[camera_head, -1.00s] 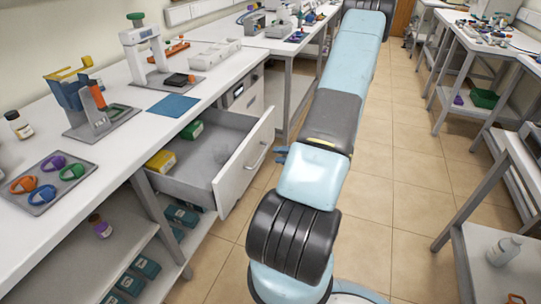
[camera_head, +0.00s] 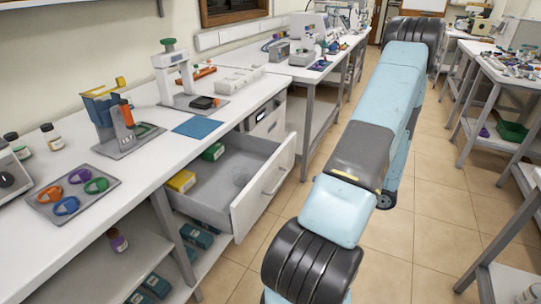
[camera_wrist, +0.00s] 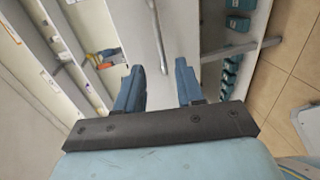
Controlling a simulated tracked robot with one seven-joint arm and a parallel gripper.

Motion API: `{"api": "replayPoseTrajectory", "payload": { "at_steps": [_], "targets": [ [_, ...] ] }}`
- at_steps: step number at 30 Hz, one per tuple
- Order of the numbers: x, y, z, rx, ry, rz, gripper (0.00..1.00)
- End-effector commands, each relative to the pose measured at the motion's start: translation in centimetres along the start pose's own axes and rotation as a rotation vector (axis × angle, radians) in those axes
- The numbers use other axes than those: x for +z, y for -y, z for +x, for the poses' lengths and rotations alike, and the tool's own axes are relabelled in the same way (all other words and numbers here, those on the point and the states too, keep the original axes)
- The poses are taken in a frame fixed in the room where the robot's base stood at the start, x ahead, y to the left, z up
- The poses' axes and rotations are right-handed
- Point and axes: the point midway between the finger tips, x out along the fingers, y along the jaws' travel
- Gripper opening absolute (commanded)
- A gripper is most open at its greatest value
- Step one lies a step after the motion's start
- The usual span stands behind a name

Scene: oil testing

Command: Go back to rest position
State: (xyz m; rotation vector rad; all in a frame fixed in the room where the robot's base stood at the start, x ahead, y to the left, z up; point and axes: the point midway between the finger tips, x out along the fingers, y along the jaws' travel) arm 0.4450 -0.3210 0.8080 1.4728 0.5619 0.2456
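My gripper (camera_wrist: 159,68) shows in the wrist view with its two blue fingers spread apart. Nothing is seen between the fingertips except the scene behind them. In the head view my light blue and black arm stretches from the bottom middle to the upper right, and the gripper itself cannot be made out there. In the wrist view the pale drawer front and its handle (camera_wrist: 159,38) lie beyond the fingers; the distance is hard to tell.
An open drawer (camera_head: 264,191) juts from the left bench and holds a yellow box (camera_head: 181,181) and a green box (camera_head: 213,152). A tray of coloured rings (camera_head: 73,190) lies on the bench (camera_head: 140,182). The tiled floor (camera_head: 415,235) right of my arm is clear.

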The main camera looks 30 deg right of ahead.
Motion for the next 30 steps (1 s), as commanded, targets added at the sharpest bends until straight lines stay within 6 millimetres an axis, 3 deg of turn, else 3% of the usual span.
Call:
{"api": "replayPoseTrajectory", "payload": {
  "at_steps": [6,10,17,30],
  "targets": [
    [0.0,-0.1,0.1,-0.001,-0.005,-0.007,0.38],
    [-0.4,-1.6,0.9,-0.012,-0.052,-0.077,0.38],
    [-2.6,-7.2,4.0,-0.050,-0.260,-0.385,0.38],
    [-9.6,-16.7,8.3,-0.048,-0.699,-1.059,0.38]
  ]
}}
